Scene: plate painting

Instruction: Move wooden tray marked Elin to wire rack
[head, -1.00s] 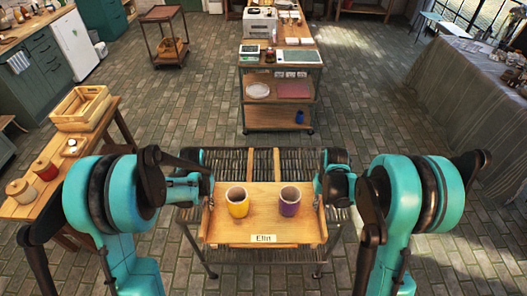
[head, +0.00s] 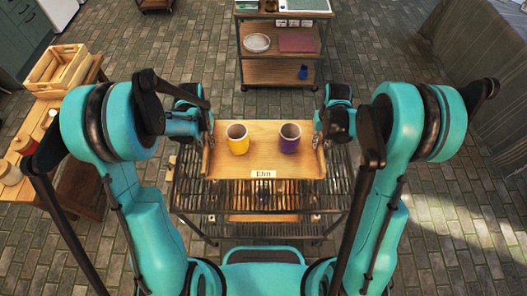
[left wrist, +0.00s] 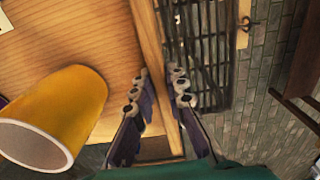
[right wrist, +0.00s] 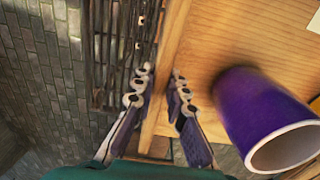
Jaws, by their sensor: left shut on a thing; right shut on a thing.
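The wooden tray (head: 263,163) marked Elin on its near edge is level at the far part of the wire rack (head: 263,195). It carries a yellow cup (head: 238,142) on the left and a purple cup (head: 290,140) on the right, both upright. My left gripper (left wrist: 160,95) is shut on the tray's left side wall. My right gripper (right wrist: 160,92) is shut on its right side wall. The rack's dark bars show in front of the tray; its far part is hidden. I cannot tell whether the tray touches the bars.
A side table at the left holds a wooden crate (head: 57,68) and several jars (head: 10,172). A shelf cart (head: 283,70) stands beyond the tray, with brick floor between. A grey cloth-covered table (head: 490,65) is at the right. A lower shelf shows through the rack.

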